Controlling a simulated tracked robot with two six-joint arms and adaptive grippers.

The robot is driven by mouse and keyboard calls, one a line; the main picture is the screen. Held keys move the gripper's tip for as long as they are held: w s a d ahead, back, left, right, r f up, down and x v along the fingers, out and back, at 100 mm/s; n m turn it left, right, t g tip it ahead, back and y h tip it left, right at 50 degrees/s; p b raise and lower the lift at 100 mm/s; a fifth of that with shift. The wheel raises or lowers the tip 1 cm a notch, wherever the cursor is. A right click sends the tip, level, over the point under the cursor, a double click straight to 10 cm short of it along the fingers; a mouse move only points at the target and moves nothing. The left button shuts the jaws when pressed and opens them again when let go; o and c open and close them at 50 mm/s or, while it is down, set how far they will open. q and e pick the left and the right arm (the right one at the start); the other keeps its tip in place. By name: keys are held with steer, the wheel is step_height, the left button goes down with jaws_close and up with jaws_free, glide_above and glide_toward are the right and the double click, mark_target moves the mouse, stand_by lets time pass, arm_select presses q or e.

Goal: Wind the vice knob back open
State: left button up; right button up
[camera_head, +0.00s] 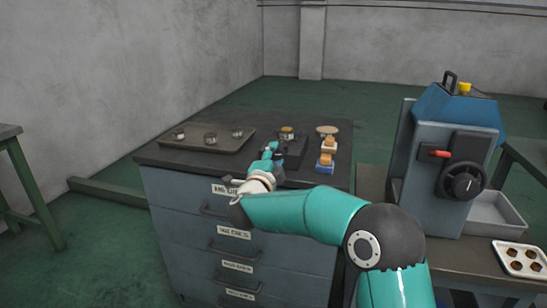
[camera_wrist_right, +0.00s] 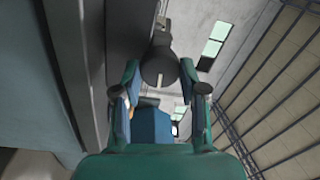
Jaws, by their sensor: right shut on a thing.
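The small dark vice (camera_head: 297,146) stands on the dark top of the drawer cabinet, with a brass-coloured round piece (camera_head: 287,130) at its top. My right gripper (camera_head: 270,150) is at the vice's near left side and hides its knob in the head view. In the right wrist view the round dark vice knob (camera_wrist_right: 158,74) with a pale line on its face sits between the two fingertips. My right gripper (camera_wrist_right: 160,67) is shut on this knob, one finger at each side. My left gripper is not in view.
A tray (camera_head: 183,145) with several metal rings lies left on the cabinet top. Wood-and-blue blocks (camera_head: 326,163) and a round tan disc (camera_head: 327,129) are right of the vice. A blue machine (camera_head: 435,150) with a black dial (camera_head: 462,181) stands further right.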

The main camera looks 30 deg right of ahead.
steer(key=shift+f, duration=0.1)
steer(key=o, duration=1.2)
steer(key=shift+w, duration=0.15)
steer(key=shift+c, duration=0.2)
steer(key=r+v, duration=0.1)
steer(key=v, duration=1.1)
steer(key=shift+f, duration=0.5)
